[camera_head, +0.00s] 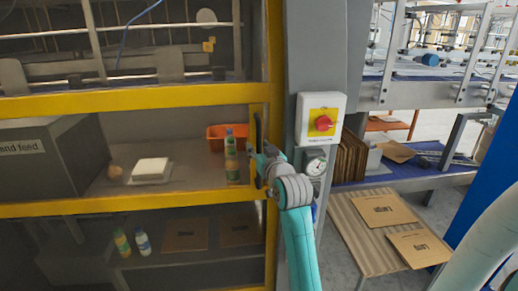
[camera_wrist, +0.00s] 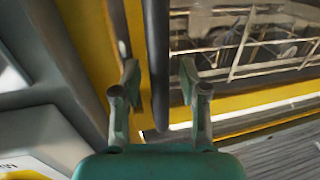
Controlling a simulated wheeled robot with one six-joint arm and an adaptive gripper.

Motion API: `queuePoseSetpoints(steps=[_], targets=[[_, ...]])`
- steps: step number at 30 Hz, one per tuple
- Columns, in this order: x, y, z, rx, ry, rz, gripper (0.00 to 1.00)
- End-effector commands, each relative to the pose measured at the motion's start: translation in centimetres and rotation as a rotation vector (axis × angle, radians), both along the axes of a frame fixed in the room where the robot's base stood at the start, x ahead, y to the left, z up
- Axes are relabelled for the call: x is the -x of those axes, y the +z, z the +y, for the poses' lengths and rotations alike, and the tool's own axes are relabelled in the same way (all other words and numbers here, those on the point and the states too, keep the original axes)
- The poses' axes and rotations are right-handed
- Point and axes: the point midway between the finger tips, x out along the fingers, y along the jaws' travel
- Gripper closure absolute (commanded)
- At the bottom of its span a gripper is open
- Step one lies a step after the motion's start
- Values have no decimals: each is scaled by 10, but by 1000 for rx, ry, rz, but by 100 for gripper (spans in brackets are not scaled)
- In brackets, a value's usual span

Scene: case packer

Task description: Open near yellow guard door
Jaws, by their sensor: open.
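The yellow guard door (camera_head: 130,99) fills the left of the head view, with yellow rails and see-through panels. It looks shut against the grey post. A dark upright handle (camera_head: 257,120) is on its right-hand yellow stile. My gripper (camera_head: 261,165) is at this handle, partly hidden by my own wrist. In the wrist view, my gripper (camera_wrist: 159,75) is open, with one finger on each side of the dark handle bar (camera_wrist: 157,45). I cannot tell whether either finger touches the bar. The yellow door frame (camera_wrist: 105,45) shows behind it.
A grey post (camera_head: 318,50) right of the door carries a red-and-yellow switch box (camera_head: 322,119) and a round gauge (camera_head: 315,163), close to my wrist. Behind the panels are an orange bin (camera_head: 217,132) and a bottle (camera_head: 231,150). Flat cartons (camera_head: 385,210) lie on a slatted table at right.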

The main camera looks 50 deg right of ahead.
Motion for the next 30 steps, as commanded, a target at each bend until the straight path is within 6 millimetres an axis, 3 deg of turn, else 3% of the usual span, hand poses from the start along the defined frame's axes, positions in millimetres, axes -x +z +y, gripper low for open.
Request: queuePoseSetpoints(steps=[4,9,22,30], targets=[[0,0,0,0,0,0,59],[0,0,0,0,0,0,100],[-8,0,8,1,3,1,100],[-51,1,53,1,12,-1,100]])
